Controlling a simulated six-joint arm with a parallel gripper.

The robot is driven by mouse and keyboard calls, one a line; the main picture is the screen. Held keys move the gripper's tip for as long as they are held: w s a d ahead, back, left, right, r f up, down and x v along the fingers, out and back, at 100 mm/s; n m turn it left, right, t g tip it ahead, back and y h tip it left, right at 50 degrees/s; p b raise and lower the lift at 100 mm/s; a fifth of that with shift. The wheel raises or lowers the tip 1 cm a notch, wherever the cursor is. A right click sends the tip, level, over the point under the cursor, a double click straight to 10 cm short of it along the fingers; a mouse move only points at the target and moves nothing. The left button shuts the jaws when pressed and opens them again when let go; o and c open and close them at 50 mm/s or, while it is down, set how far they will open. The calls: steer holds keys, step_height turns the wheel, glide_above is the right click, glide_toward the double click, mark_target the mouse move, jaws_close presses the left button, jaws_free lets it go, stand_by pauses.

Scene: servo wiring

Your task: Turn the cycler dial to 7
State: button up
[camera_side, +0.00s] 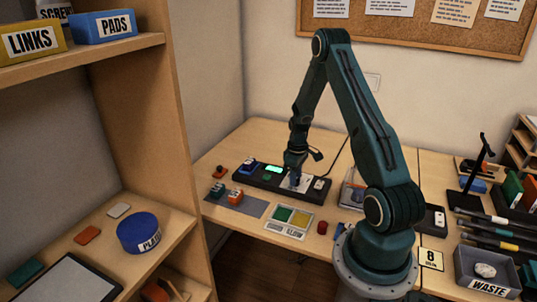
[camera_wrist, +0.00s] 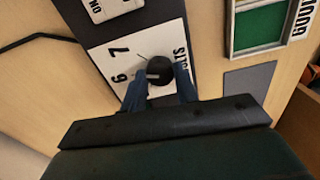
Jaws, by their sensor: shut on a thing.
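The cycler dial (camera_wrist: 160,66) is a round black knob on a white plate (camera_wrist: 102,62) in the wrist view. A 7 (camera_wrist: 119,50) and a digit that looks like 6 or 9 (camera_wrist: 119,77) are printed left of it. A light mark shows on the knob, but I cannot tell which digit it points to. My gripper (camera_wrist: 161,79) has its two blue fingers shut on the dial, one on each side. In the side view, my gripper (camera_side: 295,176) reaches down to the white plate on the long black cycler (camera_side: 258,183), hiding the dial.
A lit green screen (camera_side: 274,169) and a white switch (camera_side: 319,185) are on the cycler. A black cable (camera_wrist: 35,38) runs behind.

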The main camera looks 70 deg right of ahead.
steer(key=m, duration=0.6)
stand_by(0.4)
steer(key=o, duration=1)
steer(key=shift+r, duration=0.1)
step_height(320, 180, up, 14)
steer(key=shift+f, duration=0.15)
stand_by(0.5)
